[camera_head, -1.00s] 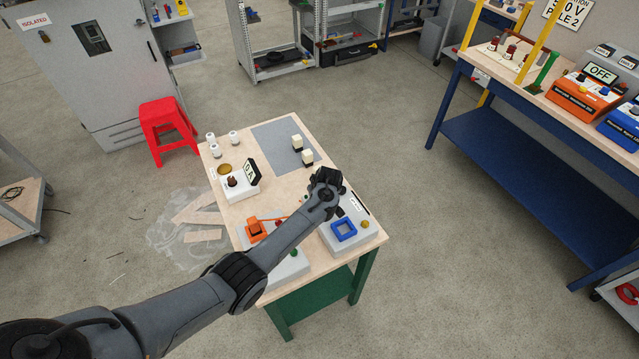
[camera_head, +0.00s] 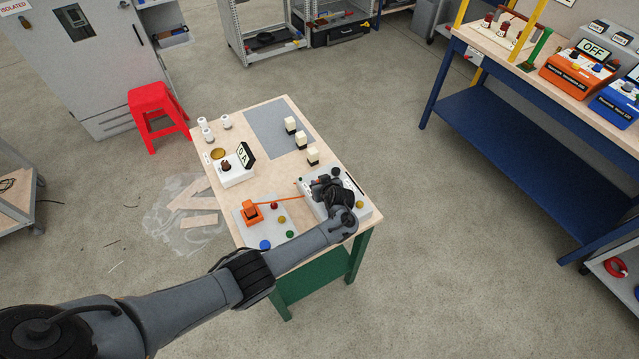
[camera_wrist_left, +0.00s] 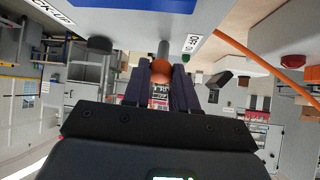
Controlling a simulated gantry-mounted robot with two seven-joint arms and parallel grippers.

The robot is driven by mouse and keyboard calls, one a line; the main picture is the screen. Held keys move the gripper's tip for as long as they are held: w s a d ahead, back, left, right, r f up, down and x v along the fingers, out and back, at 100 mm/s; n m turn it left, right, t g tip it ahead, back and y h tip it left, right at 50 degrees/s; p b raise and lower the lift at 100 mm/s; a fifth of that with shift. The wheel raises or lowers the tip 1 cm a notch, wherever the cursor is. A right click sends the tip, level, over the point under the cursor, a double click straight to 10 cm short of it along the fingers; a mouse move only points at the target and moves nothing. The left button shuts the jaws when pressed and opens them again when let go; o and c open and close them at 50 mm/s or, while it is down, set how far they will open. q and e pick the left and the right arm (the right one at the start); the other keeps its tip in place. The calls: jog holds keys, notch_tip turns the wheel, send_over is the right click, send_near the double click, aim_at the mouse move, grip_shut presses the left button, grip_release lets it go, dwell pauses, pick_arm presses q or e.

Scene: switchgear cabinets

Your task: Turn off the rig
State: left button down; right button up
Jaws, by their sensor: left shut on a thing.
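A grey control box (camera_head: 364,212) stands at the front right of the wooden table, largely covered by my left arm. My left gripper (camera_head: 322,186) is low over this box. In the left wrist view, the fingers of my left gripper (camera_wrist_left: 160,88) are shut on an orange ball knob (camera_wrist_left: 161,69) on a grey stem, which comes out of the box. A small white label (camera_wrist_left: 190,43) is beside the stem; its wording is hard to read. A display box (camera_head: 236,168) reading "0 A" stands further back on the table. My right gripper is not in view.
A grey panel (camera_head: 270,234) beside the box carries an orange clamp-like part (camera_head: 251,210) with an orange cord, and coloured knobs. Cream blocks (camera_head: 301,138) and white cylinders (camera_head: 207,134) stand farther back. A red stool (camera_head: 157,112) is left of the table; a blue bench (camera_head: 510,130) is at right.

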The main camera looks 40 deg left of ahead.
pick_arm(q)
jog(key=c, duration=0.9)
grip_release()
jog(key=shift+d, duration=0.1)
jog(key=shift+s+d+r, duration=0.1)
jog(key=shift+d+r, duration=0.05)
jog(key=shift+r, duration=0.1)
jog(key=p+v, duration=0.2)
jog(key=v, duration=0.6)
jog(key=shift+s+d+r+p, duration=0.15)
jog(key=shift+s+d+p, duration=0.05)
jog(key=shift+d+p, duration=0.1)
jog(key=shift+s+d+r, duration=0.3)
jog(key=shift+d+r, duration=0.1)
jog(key=shift+d, duration=0.05)
